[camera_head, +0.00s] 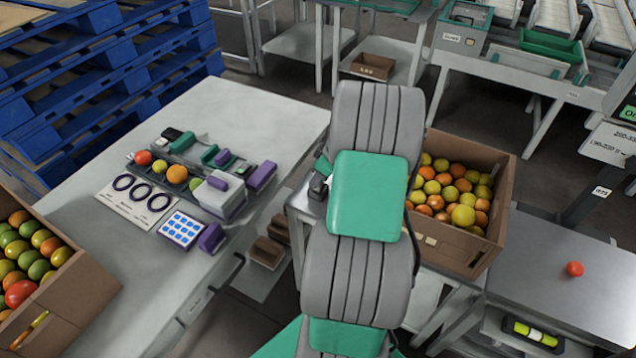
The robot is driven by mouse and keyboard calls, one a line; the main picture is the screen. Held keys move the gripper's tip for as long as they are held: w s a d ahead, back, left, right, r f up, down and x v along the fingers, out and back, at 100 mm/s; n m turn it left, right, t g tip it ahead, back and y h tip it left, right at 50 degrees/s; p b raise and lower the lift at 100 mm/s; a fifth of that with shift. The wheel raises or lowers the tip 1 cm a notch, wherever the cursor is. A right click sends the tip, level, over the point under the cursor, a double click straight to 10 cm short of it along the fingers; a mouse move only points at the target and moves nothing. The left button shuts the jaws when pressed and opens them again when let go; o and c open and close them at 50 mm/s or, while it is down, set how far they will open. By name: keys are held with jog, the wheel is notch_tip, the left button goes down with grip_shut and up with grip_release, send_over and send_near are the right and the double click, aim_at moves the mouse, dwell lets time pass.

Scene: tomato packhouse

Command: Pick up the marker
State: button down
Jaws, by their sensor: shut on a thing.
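I cannot pick out a marker for certain in the head view. My grey and green arm fills the middle of the picture. My gripper is not visible, and the arm hides what lies behind it. Small items lie around a dark tray (150,172) on the left bench (255,115), too small to identify fully. No marker stands out clearly among them.
Left bench items include a card with dark rings (137,197), a blue-dotted sheet (181,230) and a grey-purple box (220,196). Tomato cartons stand at left (75,300) and behind my arm (505,185). Blue pallets (110,55) stand back left. A tomato (575,269) lies on the right table (540,265).

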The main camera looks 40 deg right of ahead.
notch_tip(320, 180, up, 10)
jog(key=shift+r, duration=0.15)
jog(key=shift+r+p, duration=1.9)
jog(key=shift+r, duration=0.5)
